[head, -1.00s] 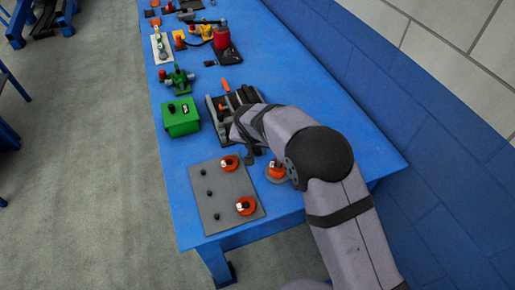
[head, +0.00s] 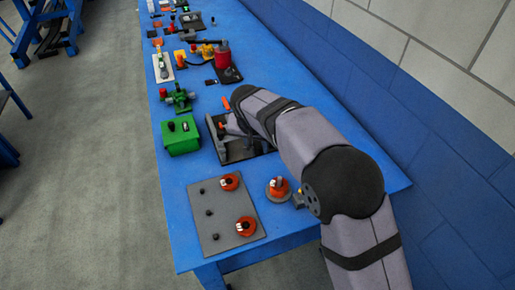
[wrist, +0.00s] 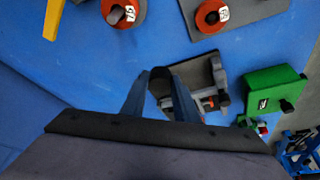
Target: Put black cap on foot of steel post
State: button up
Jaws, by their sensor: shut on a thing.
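In the head view my arm hides most of the gripper and the cap. The dark tray (head: 238,153) lies behind my forearm with grey and orange-tipped parts in it; it also shows in the wrist view (wrist: 186,68). I cannot clearly make out the steel post or its foot.
A green box (head: 181,137) stands left of the tray. A grey panel (head: 215,216) with red round fittings and small black knobs lies at the near end. A separate red fitting (head: 278,187) stands beside it. More assemblies line the far table. A wall runs along the right.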

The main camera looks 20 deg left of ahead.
jog(key=r+p, duration=0.4)
jog(key=r, duration=0.1)
jog(key=w+d+r+p, duration=0.1)
jog(key=r+p, duration=0.1)
jog(key=shift+r, duration=0.3)
jog(key=s+d+r+p, duration=0.2)
jog(key=s+d+p, duration=0.2)
jog(key=d+p, duration=0.55)
notch_tip(320, 180, down, 6)
jog(key=s+a, duration=0.1)
jog(key=s, duration=0.1)
jog(key=shift+a+r, duration=0.2)
jog(key=shift+r, duration=0.05)
jog(key=shift+f, duration=0.15)
jog(key=shift+f+b, duration=1.75)
jog(key=shift+f, duration=0.6)
